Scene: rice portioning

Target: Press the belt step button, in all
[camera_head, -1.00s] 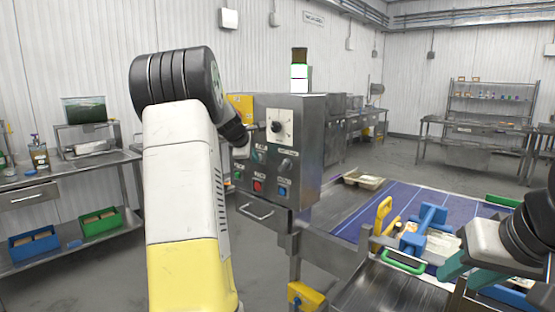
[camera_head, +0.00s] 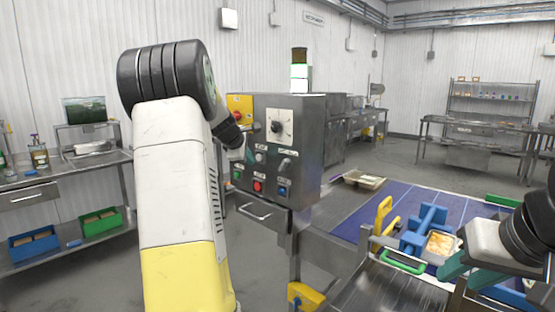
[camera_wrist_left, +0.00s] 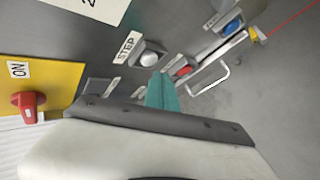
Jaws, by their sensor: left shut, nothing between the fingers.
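The steel control box (camera_head: 305,135) stands in the middle of the head view. Its STEP button (camera_head: 260,157) is a pale round button above the coloured ones. In the left wrist view the STEP button (camera_wrist_left: 149,58) shows clearly beside its label. My left gripper (camera_wrist_left: 162,92) is shut and empty, its teal fingertips apart from the button in that picture, towards the red button (camera_wrist_left: 183,71). In the head view my left wrist partly hides the box's left side. My right gripper (camera_head: 468,268) is at the lower right, its teal fingers apart.
A red knob (camera_wrist_left: 28,102) marked ON sits on a yellow plate. A blue button (camera_head: 282,190) and a dark dial (camera_head: 276,127) are also on the box. The blue belt (camera_head: 390,200) lies to the right, with a tray (camera_head: 364,180) at its far side and a food tray (camera_head: 440,243) nearer.

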